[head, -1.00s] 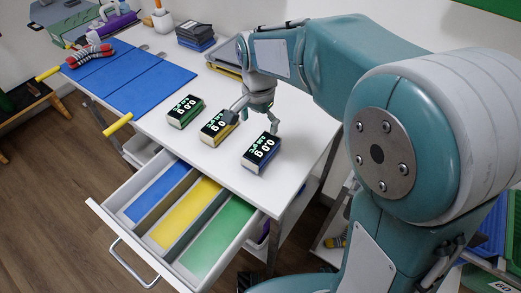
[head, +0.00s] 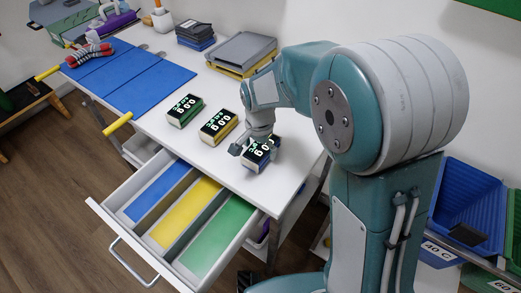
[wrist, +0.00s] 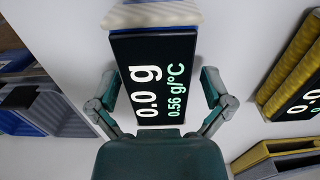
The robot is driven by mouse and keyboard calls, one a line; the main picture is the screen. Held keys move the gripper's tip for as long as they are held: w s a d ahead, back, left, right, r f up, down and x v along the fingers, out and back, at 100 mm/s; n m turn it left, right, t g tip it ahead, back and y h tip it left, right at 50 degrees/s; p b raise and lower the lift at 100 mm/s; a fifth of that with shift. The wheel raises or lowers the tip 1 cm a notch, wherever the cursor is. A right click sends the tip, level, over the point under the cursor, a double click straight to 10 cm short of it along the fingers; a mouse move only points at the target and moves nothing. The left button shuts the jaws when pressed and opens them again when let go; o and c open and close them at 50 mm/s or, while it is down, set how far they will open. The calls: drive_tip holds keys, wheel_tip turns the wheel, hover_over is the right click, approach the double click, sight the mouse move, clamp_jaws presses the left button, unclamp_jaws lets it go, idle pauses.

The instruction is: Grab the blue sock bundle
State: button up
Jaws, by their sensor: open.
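The blue sock bundle (head: 259,160) lies on the white table near its front right edge, a block with a dark face reading "0.0 g". It also fills the middle of the wrist view (wrist: 152,80), with a white and blue edge at its far end. My gripper (head: 255,147) is over it, pointing down and partly covering it. In the wrist view my gripper (wrist: 160,78) is open, one finger on each side of the bundle. A gap shows beside the right finger; the left finger is close to the bundle's side. I cannot tell whether it touches.
A yellow bundle (head: 218,126) and a green bundle (head: 185,110) lie to the left in a row. The drawer (head: 100,208) below is open, with blue, yellow and green compartments. Stacked trays (head: 243,50) stand behind.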

drive_tip(key=c, duration=1)
